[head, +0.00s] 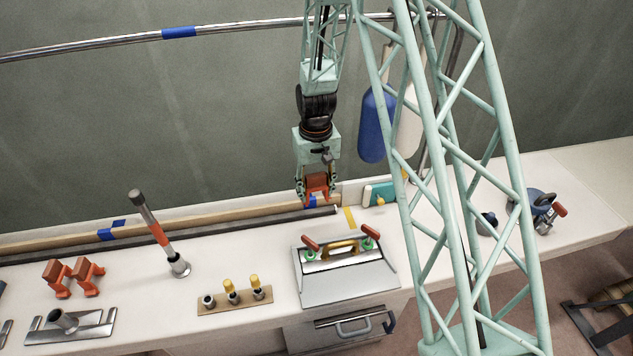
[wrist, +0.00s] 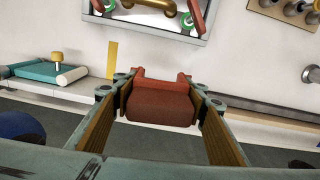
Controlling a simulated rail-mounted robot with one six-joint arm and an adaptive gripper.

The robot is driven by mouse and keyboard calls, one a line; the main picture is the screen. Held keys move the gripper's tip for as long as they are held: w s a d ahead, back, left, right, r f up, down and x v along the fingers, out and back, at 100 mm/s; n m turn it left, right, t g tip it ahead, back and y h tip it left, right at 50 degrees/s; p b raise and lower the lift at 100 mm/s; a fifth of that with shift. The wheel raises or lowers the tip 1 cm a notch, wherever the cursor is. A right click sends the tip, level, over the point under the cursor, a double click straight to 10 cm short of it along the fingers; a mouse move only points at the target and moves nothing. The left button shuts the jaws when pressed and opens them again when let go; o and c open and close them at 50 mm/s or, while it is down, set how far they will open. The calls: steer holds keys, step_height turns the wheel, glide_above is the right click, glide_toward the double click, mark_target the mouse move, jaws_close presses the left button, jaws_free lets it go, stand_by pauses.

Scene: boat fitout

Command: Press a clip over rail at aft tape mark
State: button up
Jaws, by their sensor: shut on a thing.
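My gripper (head: 317,189) is shut on a red-orange clip (head: 318,182), pointing down over the right end of a low wooden rail (head: 215,220) along the back of the bench. In the wrist view the clip (wrist: 160,104) sits between the two finger pads. A blue tape mark (head: 310,203) shows just under the clip; I cannot tell whether the clip touches the rail. Another blue tape mark (head: 107,235) is further left on the rail. Two more clips, a left one (head: 55,276) and a right one (head: 88,274), stand on the bench at left.
A dark bar (head: 230,222) runs in front of the rail. A steel handrail (head: 100,44) with blue tape crosses the wall. A metal tool tray (head: 345,285), a plug holder (head: 235,301) and an upright orange-banded tool (head: 158,232) stand in front. A teal block (head: 378,194) is right of my gripper.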

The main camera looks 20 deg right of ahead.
steer(key=shift+w+m, duration=0.1)
steer(key=shift+m, duration=0.2)
steer(key=m+b, duration=0.1)
steer(key=m, duration=1.7)
glide_above(311, 209)
step_height(311, 209, down, 2)
steer(key=shift+a+f, duration=0.1)
steer(key=shift+f, duration=0.05)
steer(key=shift+f, duration=0.4)
stand_by(0.3)
steer(key=shift+f+b, duration=2.25)
steer(key=shift+f, duration=2)
steer(key=shift+f+b, duration=0.5)
steer(key=shift+f, duration=0.3)
